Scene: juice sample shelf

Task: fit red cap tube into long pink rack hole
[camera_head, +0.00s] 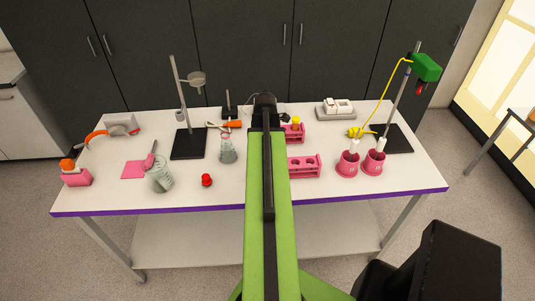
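A small red object (206,180) with a rounded top stands on the table left of my arm. It may be the red cap tube, but no clear tube body shows. A pink rack (305,172) with dark round holes lies on the table just right of my arm. A second pink rack (297,139) stands behind it, with a yellow cap on top. My arm hides the left parts of both racks, so I cannot compare their lengths. My gripper (265,99) is at the far end of the arm, over the table's back; its fingers and any held thing are not distinguishable.
Left of my arm are a flask (227,152), a beaker (160,179) and a stand (188,142). Two pink cups (348,168) (373,165) and a stand with a green clamp (426,67) are at right. The table's front edge (170,210) is mostly clear.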

